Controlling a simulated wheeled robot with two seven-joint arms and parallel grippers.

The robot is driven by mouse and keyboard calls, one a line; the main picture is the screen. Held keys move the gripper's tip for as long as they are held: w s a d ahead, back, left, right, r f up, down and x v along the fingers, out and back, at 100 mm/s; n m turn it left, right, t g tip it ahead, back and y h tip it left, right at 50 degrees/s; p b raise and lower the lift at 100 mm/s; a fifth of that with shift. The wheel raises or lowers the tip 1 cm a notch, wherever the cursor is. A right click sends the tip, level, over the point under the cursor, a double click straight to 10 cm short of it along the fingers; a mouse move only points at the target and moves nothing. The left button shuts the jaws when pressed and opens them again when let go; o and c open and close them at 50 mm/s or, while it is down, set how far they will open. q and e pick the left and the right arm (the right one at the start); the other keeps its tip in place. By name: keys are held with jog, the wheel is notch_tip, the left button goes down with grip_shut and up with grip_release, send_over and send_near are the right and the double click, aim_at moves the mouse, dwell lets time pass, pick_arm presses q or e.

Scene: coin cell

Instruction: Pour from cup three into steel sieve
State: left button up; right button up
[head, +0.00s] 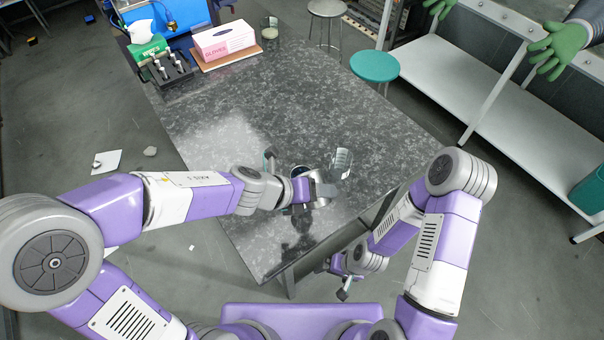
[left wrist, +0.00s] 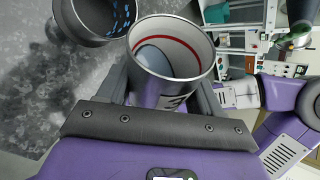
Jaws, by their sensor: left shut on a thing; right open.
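Cup three (left wrist: 172,90) is a metal cup with a red ring inside its rim and a dark "3" on its side. My left gripper (head: 318,190) is shut on it above the table. A smooth grey-blue area shows inside; I cannot tell if it is contents. A round steel vessel (left wrist: 88,36), which looks like the steel sieve, stands close beside the cup's rim in the left wrist view, with several small blue pieces in it. In the head view a shiny vessel (head: 341,162) stands just right of my left gripper. My right gripper (head: 345,288) is open and empty, off the table's front edge.
The dark speckled table (head: 330,105) is mostly clear. At its far left are a pink-and-white glove box (head: 224,42) and a tool rack (head: 168,74). A small jar (head: 270,33) is at the far edge. A teal stool (head: 375,67) stands beyond the right edge.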

pick_arm(q)
jog(key=shift+w+f, duration=0.15)
jog(key=shift+f, duration=0.05)
jog(key=shift+r+p, duration=0.2)
jog(key=shift+p, duration=0.2)
jog(key=shift+g, duration=0.3)
jog(key=shift+n+p, duration=0.3)
jog(key=shift+r+h+p, duration=0.2)
jog(key=shift+h+p, duration=0.1)
jog(key=shift+h, duration=0.1)
jog(key=shift+g+p, duration=0.3)
jog(key=shift+p, duration=0.05)
jog(key=shift+r, duration=0.15)
jog(key=shift+r+n+p, duration=0.1)
jog(key=shift+n+p, duration=0.2)
jog(key=shift+p, duration=0.15)
